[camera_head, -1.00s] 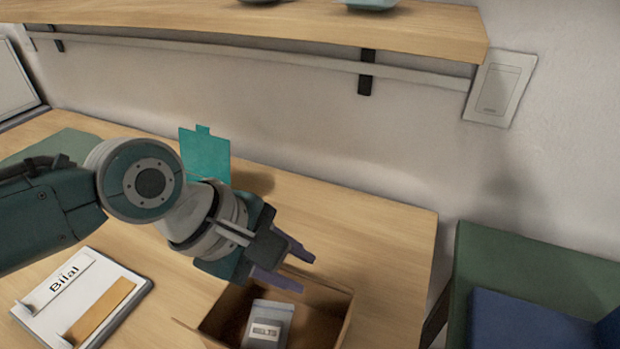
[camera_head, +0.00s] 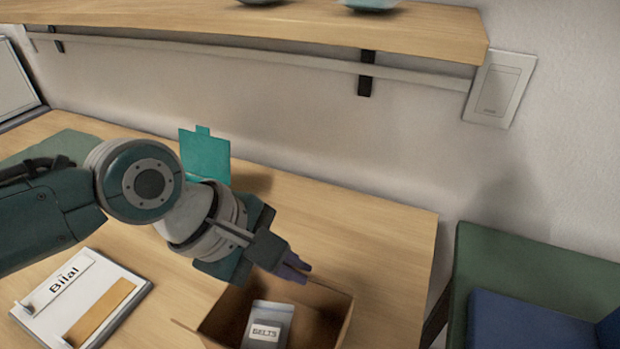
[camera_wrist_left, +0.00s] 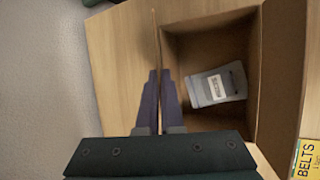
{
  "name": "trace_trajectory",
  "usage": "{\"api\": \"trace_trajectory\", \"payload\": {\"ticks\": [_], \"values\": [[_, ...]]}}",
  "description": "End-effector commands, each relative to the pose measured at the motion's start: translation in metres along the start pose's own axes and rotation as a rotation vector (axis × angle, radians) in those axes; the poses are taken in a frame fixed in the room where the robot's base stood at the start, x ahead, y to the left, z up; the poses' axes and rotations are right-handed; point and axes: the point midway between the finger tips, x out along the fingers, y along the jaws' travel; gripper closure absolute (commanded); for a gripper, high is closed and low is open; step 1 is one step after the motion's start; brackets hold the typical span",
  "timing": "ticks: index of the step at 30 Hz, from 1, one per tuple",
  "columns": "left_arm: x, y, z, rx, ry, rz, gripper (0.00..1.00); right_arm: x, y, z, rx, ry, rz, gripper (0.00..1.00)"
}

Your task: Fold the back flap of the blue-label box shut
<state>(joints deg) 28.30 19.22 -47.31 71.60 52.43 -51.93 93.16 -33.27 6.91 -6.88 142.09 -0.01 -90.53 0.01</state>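An open brown cardboard box (camera_head: 223,318) stands at the table's front; no blue label shows on it. A grey packet marked BELTS (camera_head: 265,325) lies inside, also seen in the wrist view (camera_wrist_left: 216,86). The back flap (camera_wrist_left: 155,38) shows nearly edge-on in the wrist view, standing up from the box's back side. My left gripper (camera_head: 294,268) is above the back edge of the box, its purple fingers close together. In the wrist view the fingers (camera_wrist_left: 160,78) are on either side of the flap's thin edge, pinching it. My right gripper is out of view.
A yellow BELTS label (camera_wrist_left: 307,160) shows at the wrist view's lower right. A board marked Bilal (camera_head: 105,290) lies left of the box. A teal upright piece (camera_head: 205,155) stands behind my arm. A shelf (camera_head: 270,28) overhangs the back; the table right of the box is clear.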

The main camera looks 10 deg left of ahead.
Motion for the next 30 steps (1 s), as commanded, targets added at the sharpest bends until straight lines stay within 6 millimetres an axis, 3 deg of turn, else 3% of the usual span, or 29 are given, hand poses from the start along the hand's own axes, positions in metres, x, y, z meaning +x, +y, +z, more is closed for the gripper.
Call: {"api": "trace_trajectory", "payload": {"ticks": [21,27,30], "values": [[0.000,0.000,0.000,0.002,-0.001,0.006,1.00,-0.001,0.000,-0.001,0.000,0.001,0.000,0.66],[0.000,-0.010,0.002,0.045,-0.006,0.120,1.00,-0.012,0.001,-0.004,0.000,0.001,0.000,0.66],[0.003,-0.015,0.000,0.082,-0.006,0.211,1.00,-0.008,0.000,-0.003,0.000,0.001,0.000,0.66]]}}
